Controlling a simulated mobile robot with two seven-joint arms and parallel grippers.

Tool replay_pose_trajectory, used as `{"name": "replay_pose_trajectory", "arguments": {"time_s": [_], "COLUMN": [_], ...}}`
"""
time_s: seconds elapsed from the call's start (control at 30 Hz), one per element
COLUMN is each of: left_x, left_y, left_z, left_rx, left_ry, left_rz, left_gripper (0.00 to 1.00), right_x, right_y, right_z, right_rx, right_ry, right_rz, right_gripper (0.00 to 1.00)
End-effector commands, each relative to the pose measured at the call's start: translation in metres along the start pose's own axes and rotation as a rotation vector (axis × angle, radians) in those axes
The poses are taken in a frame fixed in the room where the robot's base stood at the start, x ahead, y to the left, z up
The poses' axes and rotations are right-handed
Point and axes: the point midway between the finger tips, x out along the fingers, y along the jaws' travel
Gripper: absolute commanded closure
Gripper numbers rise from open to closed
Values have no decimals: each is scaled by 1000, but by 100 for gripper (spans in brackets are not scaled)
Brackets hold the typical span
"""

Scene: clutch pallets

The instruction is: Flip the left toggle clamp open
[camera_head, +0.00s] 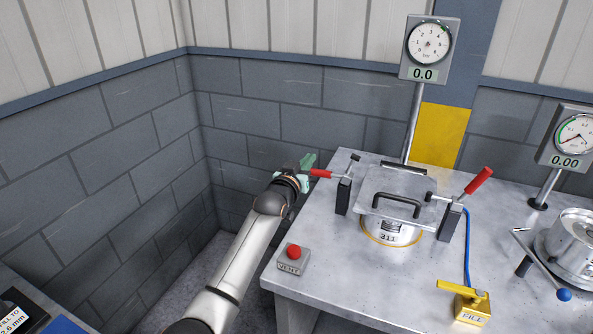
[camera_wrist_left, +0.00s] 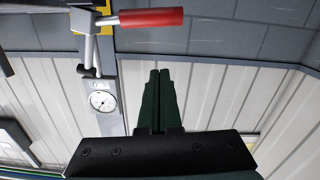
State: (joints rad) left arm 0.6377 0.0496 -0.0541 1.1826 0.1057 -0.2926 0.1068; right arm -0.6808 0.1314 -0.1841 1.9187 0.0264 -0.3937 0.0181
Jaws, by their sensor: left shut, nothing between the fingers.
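The left toggle clamp (camera_head: 343,194) stands at the left of the lidded pot. Its red handle (camera_head: 321,173) lies outward, about level, pointing left. Its arm with black tip (camera_head: 355,157) is raised off the lid plate (camera_head: 400,185). In the wrist view the red handle (camera_wrist_left: 152,18) runs level across the top, with the clamp's metal arm (camera_wrist_left: 89,50) at its left. My left gripper (camera_head: 307,161), with green fingers, is shut and empty beside the handle's outer end. Its closed fingers (camera_wrist_left: 160,74) show apart from the handle in the wrist view. My right gripper is out of view.
The right toggle clamp (camera_head: 452,218) has its red handle up and its arm over the lid. A gauge (camera_head: 428,45) stands behind. A red VENT button (camera_head: 293,252) and yellow FILL valve (camera_head: 465,300) sit on the grey bench (camera_head: 345,280). A brick wall is behind my gripper.

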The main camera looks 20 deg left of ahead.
Motion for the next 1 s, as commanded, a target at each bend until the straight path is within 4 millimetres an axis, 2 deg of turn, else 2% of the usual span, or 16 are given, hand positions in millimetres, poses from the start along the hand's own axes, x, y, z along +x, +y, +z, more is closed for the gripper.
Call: {"name": "replay_pose_trajectory", "arguments": {"time_s": [0.03,0.4,0.6,0.8,1.0], "left_x": [-8,-58,-80,-89,-90], "left_y": [-1,-1,-1,-1,-1], "left_z": [5,5,5,4,4], "left_rx": [0,1,1,1,1], "left_ry": [-4,-2,-3,-3,-3], "left_rz": [-1,-2,-2,-2,-2], "left_gripper": [100,100,100,100,100], "right_x": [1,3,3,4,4], "right_y": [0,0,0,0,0], "right_z": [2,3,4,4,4], "right_rx": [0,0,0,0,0], "right_ry": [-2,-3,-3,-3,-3], "right_rz": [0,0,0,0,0], "right_gripper": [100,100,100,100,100]}}
